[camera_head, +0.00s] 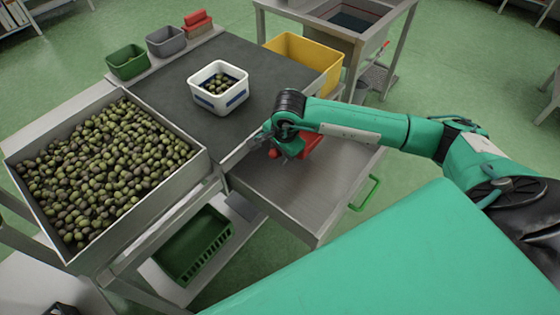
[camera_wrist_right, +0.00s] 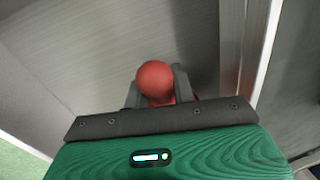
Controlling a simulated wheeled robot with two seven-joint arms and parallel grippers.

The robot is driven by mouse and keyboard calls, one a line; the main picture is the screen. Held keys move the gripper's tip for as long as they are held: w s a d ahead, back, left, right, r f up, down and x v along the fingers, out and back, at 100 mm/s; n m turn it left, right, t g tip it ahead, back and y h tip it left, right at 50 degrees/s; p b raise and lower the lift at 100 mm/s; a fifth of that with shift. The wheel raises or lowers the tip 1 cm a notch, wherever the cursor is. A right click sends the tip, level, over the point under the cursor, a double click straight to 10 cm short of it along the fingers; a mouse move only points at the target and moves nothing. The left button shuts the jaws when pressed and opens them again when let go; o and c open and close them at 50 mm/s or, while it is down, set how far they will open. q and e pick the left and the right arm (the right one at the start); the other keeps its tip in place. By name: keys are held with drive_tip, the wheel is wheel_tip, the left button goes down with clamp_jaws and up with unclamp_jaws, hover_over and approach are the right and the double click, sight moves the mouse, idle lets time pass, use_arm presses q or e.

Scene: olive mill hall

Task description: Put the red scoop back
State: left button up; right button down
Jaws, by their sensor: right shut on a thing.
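The red scoop (camera_head: 309,143) is at my right gripper (camera_head: 268,148), over the bare metal table section at the centre of the head view. Most of it is hidden behind the gripper and wrist. In the right wrist view a round red end of the scoop (camera_wrist_right: 155,79) shows between the two dark fingers of my right gripper (camera_wrist_right: 157,88), which are shut on it. I cannot tell whether the scoop touches the metal surface. My left gripper is not in view.
A metal tray of olives (camera_head: 190,170) stands at left. A white container with some olives (camera_head: 205,101) stands on the dark mat (camera_head: 165,75). Green (camera_head: 127,66), grey (camera_head: 166,44) and yellow (camera_head: 328,62) bins stand behind. A green crate (camera_head: 213,252) is below. The metal surface (camera_head: 300,205) is clear in front.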

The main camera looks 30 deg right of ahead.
wheel_tip(320, 180, down, 4)
drive_tip(key=shift+s+r, duration=0.1)
drive_tip(key=shift+r, duration=0.15)
drive_tip(key=shift+f, duration=0.4)
drive_tip(key=shift+f, duration=0.1)
drive_tip(key=c, duration=1.2)
unclamp_jaws()
drive_tip(key=shift+o, duration=0.2)
